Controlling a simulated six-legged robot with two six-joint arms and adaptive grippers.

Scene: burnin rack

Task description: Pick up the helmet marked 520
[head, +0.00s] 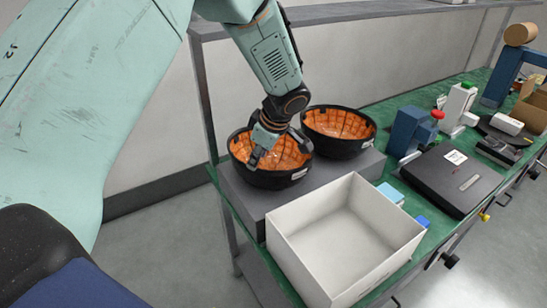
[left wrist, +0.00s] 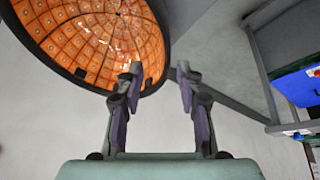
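Two black bowl-shaped helmets with orange padded insides sit open side up, side by side, on a grey block. The nearer left helmet (head: 272,180) and the farther right helmet (head: 340,148) each bear a small white label, too small to read. My left gripper (head: 262,152) is at the left helmet, its fingers over the orange inside and partly hiding it. In the left wrist view, the left gripper's fingers (left wrist: 159,70) are apart, with the helmet's rim and orange inside (left wrist: 95,40) beyond the left finger. Contact cannot be told. My right gripper is out of view.
An empty white open box (head: 345,240) stands just in front of the helmets. To the right on the green bench are a black flat case (head: 450,180), a blue device (head: 408,132), a white device with a green top (head: 458,105) and a cardboard box (head: 530,108).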

